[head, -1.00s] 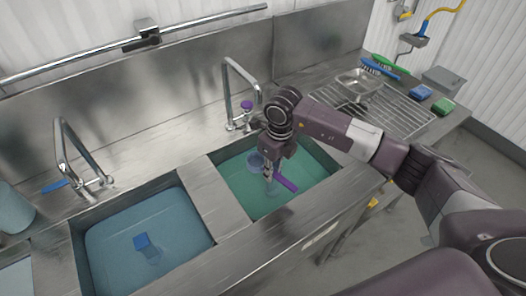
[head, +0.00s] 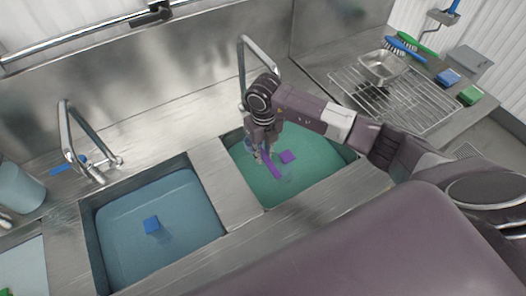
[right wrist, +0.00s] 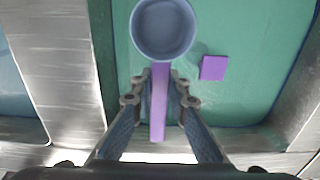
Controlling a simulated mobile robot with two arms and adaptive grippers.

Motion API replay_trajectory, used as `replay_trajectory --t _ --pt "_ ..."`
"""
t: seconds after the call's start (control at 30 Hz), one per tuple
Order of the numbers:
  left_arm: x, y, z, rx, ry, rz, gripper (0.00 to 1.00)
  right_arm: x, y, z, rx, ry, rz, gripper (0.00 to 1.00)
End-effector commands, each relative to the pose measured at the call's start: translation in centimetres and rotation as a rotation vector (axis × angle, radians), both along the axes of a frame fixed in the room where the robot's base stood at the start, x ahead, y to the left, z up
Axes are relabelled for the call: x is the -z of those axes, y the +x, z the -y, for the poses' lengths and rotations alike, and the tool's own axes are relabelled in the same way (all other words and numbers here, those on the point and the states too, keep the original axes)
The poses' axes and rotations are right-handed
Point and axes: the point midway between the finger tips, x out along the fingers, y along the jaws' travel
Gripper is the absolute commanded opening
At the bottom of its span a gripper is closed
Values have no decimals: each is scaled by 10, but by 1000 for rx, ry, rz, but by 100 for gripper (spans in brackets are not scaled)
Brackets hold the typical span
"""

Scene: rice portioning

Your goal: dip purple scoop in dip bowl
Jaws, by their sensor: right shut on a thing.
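The purple scoop has a purple handle (head: 272,168) and a round grey-blue cup (right wrist: 163,28). My right gripper (head: 258,152) is shut on the handle, which runs between its fingers in the right wrist view (right wrist: 160,90). The gripper and scoop are over the right sink basin, which holds green liquid (head: 315,170). In the right wrist view the cup lies beyond the fingertips over this green liquid (right wrist: 255,95). I cannot tell whether the cup touches it. No separate bowl labelled for dipping can be made out. My left gripper is not in view.
A purple block (head: 287,157) is in the green basin beside the scoop. The left basin (head: 120,250) holds blue liquid and a blue block (head: 152,224). A tap (head: 258,50) rises behind the green basin. A wire rack (head: 395,95) with a metal pan (head: 383,66) is right.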

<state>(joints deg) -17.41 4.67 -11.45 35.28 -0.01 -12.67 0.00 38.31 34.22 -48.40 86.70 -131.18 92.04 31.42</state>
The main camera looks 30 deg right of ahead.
Motion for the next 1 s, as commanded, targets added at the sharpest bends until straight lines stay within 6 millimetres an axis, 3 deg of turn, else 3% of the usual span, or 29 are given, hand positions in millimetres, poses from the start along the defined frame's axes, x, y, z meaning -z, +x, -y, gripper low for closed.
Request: replay_trajectory --t 0.03,0.23,1.0 --pt "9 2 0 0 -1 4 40 11 0 0 0 0 0 0" --pt "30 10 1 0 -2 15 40 36 0 0 -1 1 0 0" --pt "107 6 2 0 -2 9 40 128 0 -1 -1 1 1 0"
